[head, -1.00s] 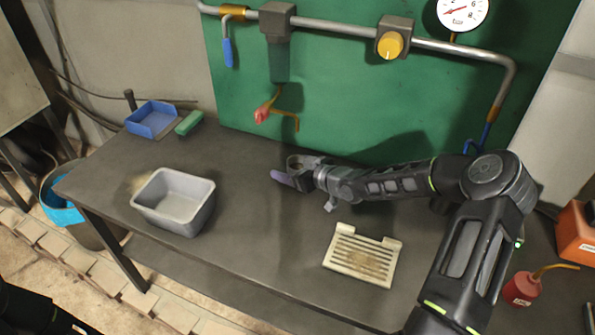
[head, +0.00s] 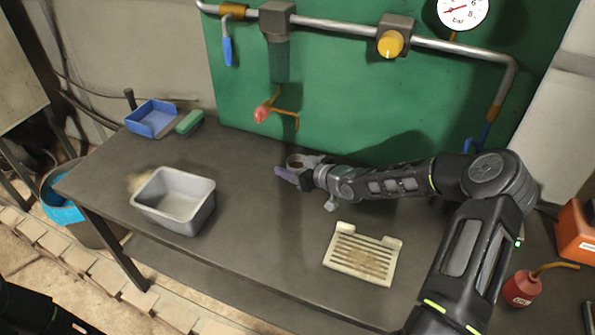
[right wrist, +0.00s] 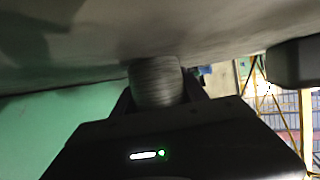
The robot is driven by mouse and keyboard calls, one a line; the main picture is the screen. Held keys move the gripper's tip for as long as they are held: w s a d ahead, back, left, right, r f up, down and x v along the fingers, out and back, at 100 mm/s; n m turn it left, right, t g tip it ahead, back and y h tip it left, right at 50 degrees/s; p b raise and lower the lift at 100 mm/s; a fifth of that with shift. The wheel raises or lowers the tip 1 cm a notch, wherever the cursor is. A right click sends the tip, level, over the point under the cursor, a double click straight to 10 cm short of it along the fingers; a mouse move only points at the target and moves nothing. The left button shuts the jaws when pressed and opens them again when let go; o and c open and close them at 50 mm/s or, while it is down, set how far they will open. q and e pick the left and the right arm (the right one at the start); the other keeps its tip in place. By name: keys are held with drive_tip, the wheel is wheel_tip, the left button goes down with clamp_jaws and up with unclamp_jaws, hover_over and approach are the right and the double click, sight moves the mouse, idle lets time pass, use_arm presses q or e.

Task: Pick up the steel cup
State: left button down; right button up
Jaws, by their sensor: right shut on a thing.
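The steel cup (head: 296,161) stands near the back of the dark workbench; only a bit of its round rim shows past my right gripper (head: 293,170). In the right wrist view the cup is a grey, finely ribbed cylinder (right wrist: 155,80) between the two dark fingers, which are shut on it. A purple-grey fingertip lies on the near side of the cup in the head view. Most of the cup is hidden by the gripper. I cannot tell whether it touches the bench. Only a dark part of my left arm shows at the bottom left; its fingers do not show.
A grey bin (head: 175,203) stands at the left, a cream slotted tray (head: 338,262) at the front right. A blue tray (head: 152,119) and green block (head: 190,122) lie back left. A red oil can (head: 521,288) is far right. Pipes and a red-handled tap (head: 262,114) hang behind.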

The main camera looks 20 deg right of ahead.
drive_tip(key=c, duration=0.6)
drive_tip(key=shift+o, duration=0.2)
drive_tip(key=shift+r, duration=0.1)
wheel_tip(320, 180, up, 10)
drive_tip(key=shift+f+p, duration=0.1)
drive_tip(key=shift+p, duration=0.25)
